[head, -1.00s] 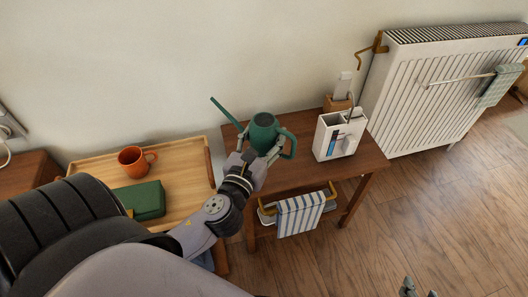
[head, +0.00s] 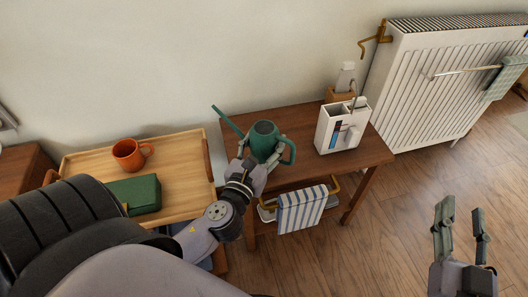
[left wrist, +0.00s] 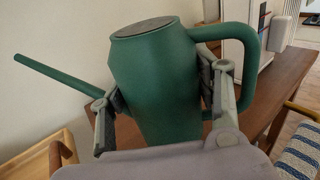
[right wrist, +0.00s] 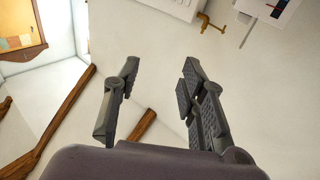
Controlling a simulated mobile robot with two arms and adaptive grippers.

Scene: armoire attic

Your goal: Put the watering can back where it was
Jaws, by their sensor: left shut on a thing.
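The green watering can (head: 262,142) has a long spout pointing up to the left and a loop handle on the right. My left gripper (head: 259,160) is shut on its body, with one finger on each side. The left wrist view shows the can (left wrist: 158,85) upright between the fingers. In the head view the can is over the left part of the small brown table (head: 290,178); I cannot tell whether its base touches the tabletop. My right gripper (head: 460,222) is open and empty over the floor at the lower right; its spread fingers also show in the right wrist view (right wrist: 160,95).
A white caddy (head: 340,128) stands on the table right of the can, with a bottle in a wooden holder (head: 340,95) behind it. A wooden tray (head: 185,165) at left holds an orange mug (head: 131,154) and a green box (head: 136,194). A striped towel (head: 301,210) hangs below the table's front.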

